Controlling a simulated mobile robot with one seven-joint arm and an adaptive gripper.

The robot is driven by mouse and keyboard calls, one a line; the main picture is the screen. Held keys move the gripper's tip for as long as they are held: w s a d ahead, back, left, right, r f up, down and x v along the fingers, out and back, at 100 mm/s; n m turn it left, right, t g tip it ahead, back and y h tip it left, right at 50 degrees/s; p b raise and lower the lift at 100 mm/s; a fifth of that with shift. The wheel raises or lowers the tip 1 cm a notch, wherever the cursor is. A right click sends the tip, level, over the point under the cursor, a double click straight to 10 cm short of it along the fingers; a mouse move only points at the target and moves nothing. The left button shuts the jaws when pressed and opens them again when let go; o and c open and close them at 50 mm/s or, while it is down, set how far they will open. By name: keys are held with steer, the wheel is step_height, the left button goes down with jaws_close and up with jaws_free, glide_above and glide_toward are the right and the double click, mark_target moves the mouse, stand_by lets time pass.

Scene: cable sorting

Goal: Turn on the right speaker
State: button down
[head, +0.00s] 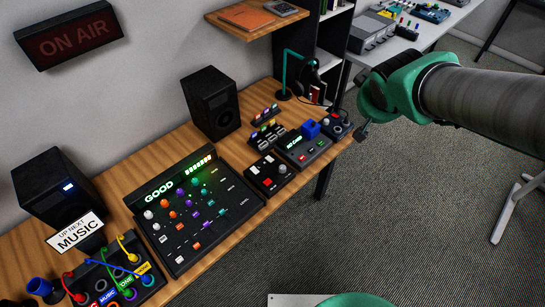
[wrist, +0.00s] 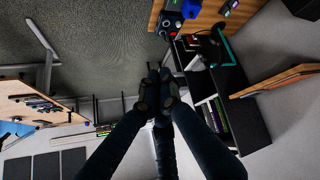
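The right speaker (head: 211,103) is a black box standing upright at the back of the wooden desk, against the wall. I see no lit light on its front. The left speaker (head: 58,187) is a similar black box with a lit blue-white light on its front. My gripper is at the desk's right end, well to the right of the right speaker; in the wrist view its dark fingertips (wrist: 159,76) meet with nothing seen between them. In the head view the gripper is small and partly hidden by my green and grey arm.
A wooden shelf (head: 255,22) hangs above. The floor (head: 400,220) in front is open.

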steer(key=w+a+f+n+y, duration=0.1)
steer(key=w+a+f+n, duration=0.1)
steer(key=w+a+f, duration=0.35)
steer(key=w+a+f+n+y, duration=0.2)
steer(key=w+a+f, duration=0.1)
steer(key=w+f, duration=0.55)
steer(key=a+f+n+g+y, duration=0.1)
steer(key=a+f+y, duration=0.1)
steer(key=a+f, duration=0.4)
steer(key=a+f+n+g+y, duration=0.1)
steer(key=a+f+n+y, duration=0.1)
steer(key=a+f, duration=0.5)
step_height(320, 180, down, 6)
steer(key=shift+w+a+r+b, duration=0.1)
steer(key=shift+w+a+b, duration=0.1)
steer(key=shift+b, duration=0.15)
steer(key=b, duration=0.5)
glide_above(268, 158)
steer(key=s+d, duration=0.2)
step_height(268, 158, down, 10)
steer(key=shift+a+r, duration=0.1)
steer(key=shift+s+f+b, duration=0.1)
steer(key=shift+f+b, duration=0.5)
steer(key=shift+f, duration=0.5)
